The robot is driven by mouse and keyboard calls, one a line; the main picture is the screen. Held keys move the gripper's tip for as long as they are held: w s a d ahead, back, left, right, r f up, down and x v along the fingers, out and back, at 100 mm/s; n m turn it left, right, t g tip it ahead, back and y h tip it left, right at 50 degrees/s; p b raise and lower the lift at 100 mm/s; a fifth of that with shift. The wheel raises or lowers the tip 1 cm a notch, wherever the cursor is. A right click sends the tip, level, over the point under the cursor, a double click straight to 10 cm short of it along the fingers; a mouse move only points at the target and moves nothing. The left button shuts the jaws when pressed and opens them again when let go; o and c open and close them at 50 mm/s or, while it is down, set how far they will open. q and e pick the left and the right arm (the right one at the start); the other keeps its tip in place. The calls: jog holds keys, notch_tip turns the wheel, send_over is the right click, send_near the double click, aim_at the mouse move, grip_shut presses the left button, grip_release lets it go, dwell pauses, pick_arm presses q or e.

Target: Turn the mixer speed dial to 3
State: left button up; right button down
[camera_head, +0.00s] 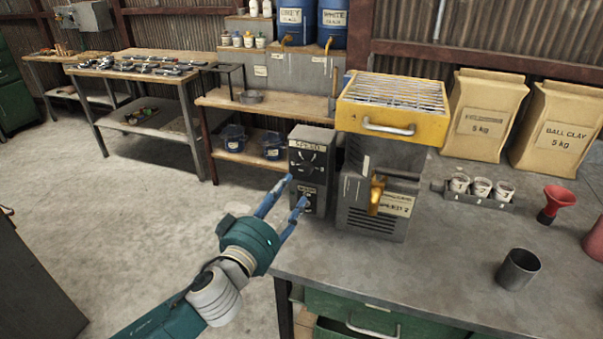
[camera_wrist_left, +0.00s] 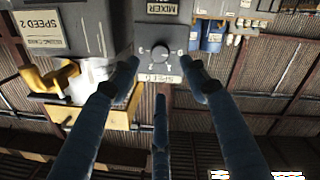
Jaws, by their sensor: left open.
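The mixer control box (camera_head: 312,175) is a dark grey box with a SPEED label at its top and a round speed dial (camera_head: 309,161) below it. A second control sits under the dial. The dial also shows upside down in the left wrist view (camera_wrist_left: 160,53), between the finger tips. The number it points to is too small to read. My left gripper (camera_head: 296,190) is open and empty in front of the box, its blue fingers spread towards the panel. In the left wrist view, the fingers (camera_wrist_left: 162,75) stand around the dial, apparently not touching it. My right gripper is out of view.
The steel mixer (camera_head: 370,210) with a yellow grated top (camera_head: 390,110) stands right beside the box. A cup rack (camera_head: 478,202), red funnel (camera_head: 556,203) and metal cup (camera_head: 518,269) are on the bench further right. Open floor lies left of the bench.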

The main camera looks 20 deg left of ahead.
aim_at(304, 171)
pick_arm(q)
jog(key=w, duration=0.3)
jog(key=w+p, duration=0.1)
jog(key=w, duration=0.1)
jog(key=w+p, duration=0.1)
jog(key=w, duration=0.2)
jog(key=shift+w+d, duration=0.3)
jog(key=shift+d, duration=0.1)
jog(key=shift+w, duration=0.35)
jog(key=shift+c, duration=0.5)
jog(key=c, duration=0.9)
jog(key=shift+c, duration=0.8)
